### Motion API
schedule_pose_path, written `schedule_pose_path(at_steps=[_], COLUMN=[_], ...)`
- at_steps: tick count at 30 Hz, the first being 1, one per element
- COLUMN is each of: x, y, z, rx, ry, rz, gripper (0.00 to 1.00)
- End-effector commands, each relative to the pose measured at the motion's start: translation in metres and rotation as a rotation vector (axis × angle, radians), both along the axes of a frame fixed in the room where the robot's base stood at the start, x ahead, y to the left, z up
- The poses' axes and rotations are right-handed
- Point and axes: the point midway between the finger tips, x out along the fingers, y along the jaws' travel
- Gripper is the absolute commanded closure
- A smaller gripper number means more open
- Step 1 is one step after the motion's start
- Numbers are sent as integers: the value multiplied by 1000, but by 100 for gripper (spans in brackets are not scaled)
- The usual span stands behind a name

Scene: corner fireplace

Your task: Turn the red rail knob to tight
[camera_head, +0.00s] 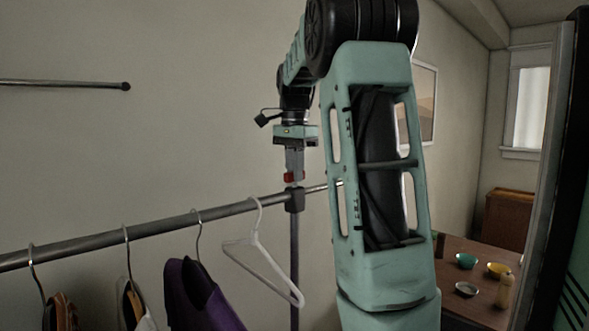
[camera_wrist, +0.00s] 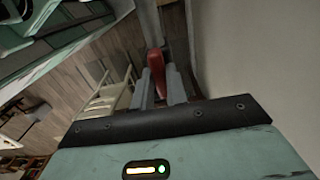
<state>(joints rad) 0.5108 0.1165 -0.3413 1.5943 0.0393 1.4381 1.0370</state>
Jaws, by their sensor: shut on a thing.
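The red rail knob (camera_head: 289,177) sits at the top of the upright post, just above the dark bracket (camera_head: 295,200) that joins it to the clothes rail. My gripper (camera_head: 294,172) points straight down from above and is shut on the red knob. In the wrist view the red knob (camera_wrist: 156,62) shows as a long red piece between the two grey fingers (camera_wrist: 161,84). Part of the knob is hidden by the fingers, and I see no mark telling how tight it is.
The clothes rail (camera_head: 160,227) runs across the left, with a white empty hanger (camera_head: 262,262) close to the post and a purple garment (camera_head: 198,297) beside it. A shorter wall rod (camera_head: 65,84) is at upper left. A table with bowls (camera_head: 466,261) stands at right.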

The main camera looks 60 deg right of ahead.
Motion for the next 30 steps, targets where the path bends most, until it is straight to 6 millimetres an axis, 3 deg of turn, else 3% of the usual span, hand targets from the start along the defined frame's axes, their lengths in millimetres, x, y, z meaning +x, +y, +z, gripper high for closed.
schedule_pose_path(at_steps=[9, 10, 12, 23, 30], x=[0, 0, 0, 0, 1], y=[-1, -1, -1, -1, -1], z=[2, 2, 2, 4, 40], rx=[-6, -6, -5, -3, -6], ry=[-4, -4, -3, -2, -4], rz=[-4, -4, -4, -2, -1], gripper=[100, 83, 64, 64, 64])
